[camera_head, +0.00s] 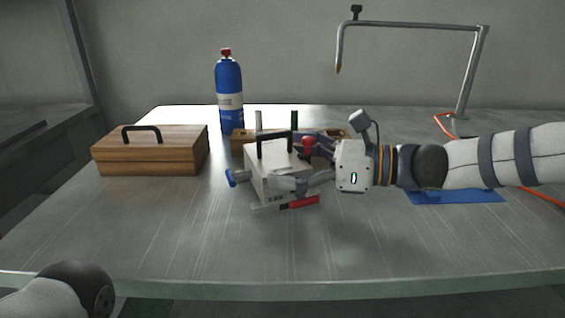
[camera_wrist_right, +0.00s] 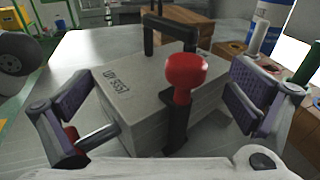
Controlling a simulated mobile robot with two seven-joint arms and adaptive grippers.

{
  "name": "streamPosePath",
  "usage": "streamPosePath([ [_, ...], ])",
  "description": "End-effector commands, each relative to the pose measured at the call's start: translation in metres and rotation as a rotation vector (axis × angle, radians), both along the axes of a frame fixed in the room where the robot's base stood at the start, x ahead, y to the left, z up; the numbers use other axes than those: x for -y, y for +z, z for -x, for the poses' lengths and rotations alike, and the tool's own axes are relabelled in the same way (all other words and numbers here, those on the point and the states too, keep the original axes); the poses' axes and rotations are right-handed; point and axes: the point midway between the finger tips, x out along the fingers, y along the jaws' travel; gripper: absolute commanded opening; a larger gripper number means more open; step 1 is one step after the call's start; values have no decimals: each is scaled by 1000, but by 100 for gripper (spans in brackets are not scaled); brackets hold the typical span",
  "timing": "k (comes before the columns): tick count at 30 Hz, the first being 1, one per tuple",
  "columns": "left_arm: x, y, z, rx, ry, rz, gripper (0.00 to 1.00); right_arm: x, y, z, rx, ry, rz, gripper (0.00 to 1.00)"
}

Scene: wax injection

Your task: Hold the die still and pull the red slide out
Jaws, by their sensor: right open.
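The die (camera_head: 258,183) is a pale grey block with a black carrying handle on top, standing upright mid-table; it fills the middle of the right wrist view (camera_wrist_right: 140,98). A blue knob (camera_head: 231,178) sticks out at its left. The red slide (camera_head: 304,202) shows low at its front right; in the wrist view a red bit (camera_wrist_right: 72,134) shows partly behind the left finger. A red knob (camera_wrist_right: 185,75) on a dark post stands on the near side of the die. My right gripper (camera_head: 295,162) is open, its fingers on either side of the die. My left gripper is out of view.
A wooden box (camera_head: 150,157) stands at left and a blue bottle (camera_head: 230,90) behind. A wooden rack (camera_head: 240,134) with upright rods is just behind the die. A bent metal pipe stand (camera_head: 472,70) and blue mat (camera_head: 465,197) are at right. The front table is clear.

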Motion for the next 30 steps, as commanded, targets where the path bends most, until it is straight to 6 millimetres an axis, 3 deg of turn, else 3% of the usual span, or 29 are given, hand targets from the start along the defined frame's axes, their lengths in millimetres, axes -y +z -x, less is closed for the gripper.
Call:
streamPosePath([
  [8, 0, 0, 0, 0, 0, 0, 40, 0, 0, 0, 0, -1, 0, 70],
  [30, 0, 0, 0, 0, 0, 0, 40, 0, -1, 0, -2, 0, 1, 53],
])
